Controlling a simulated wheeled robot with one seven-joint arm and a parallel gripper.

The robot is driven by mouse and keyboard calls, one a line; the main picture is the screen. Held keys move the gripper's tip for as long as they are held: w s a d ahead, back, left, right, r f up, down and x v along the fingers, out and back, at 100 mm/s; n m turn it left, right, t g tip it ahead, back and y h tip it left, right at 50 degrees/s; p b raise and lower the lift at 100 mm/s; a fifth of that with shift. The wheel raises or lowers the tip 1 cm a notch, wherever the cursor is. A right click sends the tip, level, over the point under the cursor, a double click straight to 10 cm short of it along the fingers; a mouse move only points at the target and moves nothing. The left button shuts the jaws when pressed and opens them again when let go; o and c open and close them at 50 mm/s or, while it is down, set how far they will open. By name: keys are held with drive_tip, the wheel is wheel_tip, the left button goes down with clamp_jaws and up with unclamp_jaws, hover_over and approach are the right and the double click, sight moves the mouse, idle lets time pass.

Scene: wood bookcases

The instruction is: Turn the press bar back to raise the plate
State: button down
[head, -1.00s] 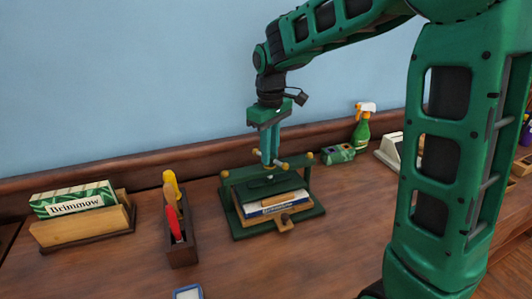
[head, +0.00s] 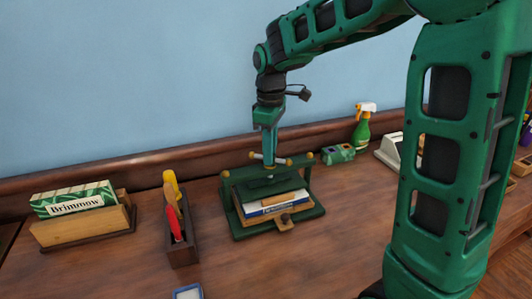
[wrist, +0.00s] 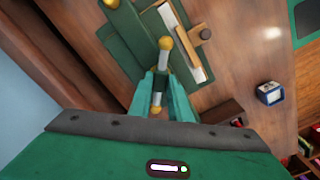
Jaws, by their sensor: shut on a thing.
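The press (head: 234,222) is a green frame standing on the wooden counter. Its press bar (head: 287,161) has a brass ball at each end and lies level across the top; it also shows in the wrist view (wrist: 163,63). The fingers also show in the wrist view (wrist: 160,95), one on each side of the bar. The dark green plate (head: 268,187) is under the crossbeam, above a blue and white book (head: 270,209). I cannot tell the gap below the plate.
A wooden holder (head: 182,252) with red and yellow-handled tools stands left of the press. A wooden rack (head: 82,233) holds a green box (head: 73,200). A green block (head: 338,153) and a spray bottle (head: 361,131) are at the back right. The counter in front is mostly clear.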

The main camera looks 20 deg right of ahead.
drive_tip(key=shift+w+d+r, duration=0.1)
drive_tip(key=shift+w+r, duration=0.05)
drive_tip(key=shift+w, duration=0.05)
drive_tip(key=c, duration=1.6)
unclamp_jaws()
drive_tip(key=shift+c, duration=0.2)
drive_tip(key=shift+s, duration=0.1)
wheel_tip(320, 180, up, 10)
drive_tip(key=shift+r, duration=0.25)
